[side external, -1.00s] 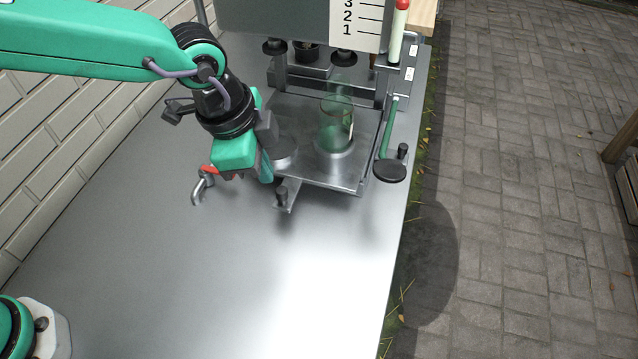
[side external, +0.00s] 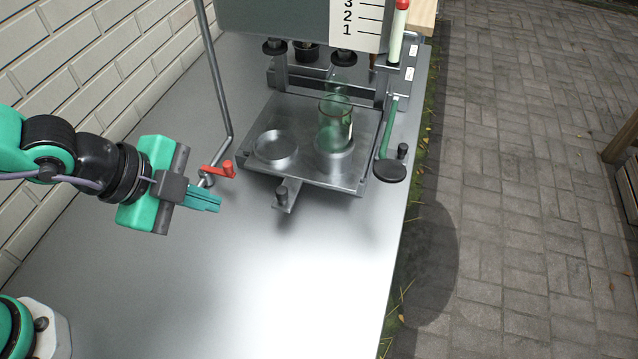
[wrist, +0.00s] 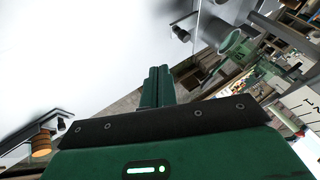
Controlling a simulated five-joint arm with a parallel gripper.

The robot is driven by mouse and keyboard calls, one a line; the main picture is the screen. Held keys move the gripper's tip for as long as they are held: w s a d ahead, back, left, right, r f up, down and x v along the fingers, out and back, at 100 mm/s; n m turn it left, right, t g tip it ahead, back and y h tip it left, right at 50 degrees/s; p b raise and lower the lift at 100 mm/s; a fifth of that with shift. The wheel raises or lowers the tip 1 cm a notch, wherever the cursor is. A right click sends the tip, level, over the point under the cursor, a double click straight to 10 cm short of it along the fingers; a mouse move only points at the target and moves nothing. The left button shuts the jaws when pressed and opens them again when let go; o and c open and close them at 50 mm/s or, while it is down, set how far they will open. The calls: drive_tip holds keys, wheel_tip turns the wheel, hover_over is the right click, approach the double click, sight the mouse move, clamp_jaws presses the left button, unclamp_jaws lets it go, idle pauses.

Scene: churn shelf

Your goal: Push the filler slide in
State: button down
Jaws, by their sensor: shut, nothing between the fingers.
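The filler slide (side external: 303,118) is a flat metal plate standing out in front of the filler. It has two round seats and a dark-topped knob (side external: 282,190) on a front bracket. The left seat (side external: 275,147) is empty. A green glass (side external: 336,122) stands upright on the right seat. My gripper (side external: 217,203) is left of the slide, apart from it, with its teal fingers together and nothing between them. Its fingers (wrist: 157,72) also show closed in the wrist view.
A pipe with a red-handled tap (side external: 222,171) stands between my gripper and the slide, close to the fingers. A green lever (side external: 389,130) with a black round end is at the slide's right. A brick wall (side external: 75,60) borders the left. The front tabletop (side external: 240,290) is clear.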

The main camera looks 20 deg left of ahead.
sight(277, 190)
drive_tip(key=shift+w+d+f, duration=0.1)
drive_tip(key=shift+f, duration=0.05)
drive_tip(key=shift+w+d+f, duration=0.8)
drive_tip(key=shift+w+f, duration=0.5)
drive_tip(key=shift+w+d+f, duration=0.85)
drive_tip(key=shift+w+f, duration=0.45)
drive_tip(key=shift+f, duration=0.05)
drive_tip(key=shift+w+d+f, duration=0.8)
drive_tip(key=shift+w+f, duration=0.5)
drive_tip(key=shift+w+y, duration=0.3)
drive_tip(key=shift+w, duration=1)
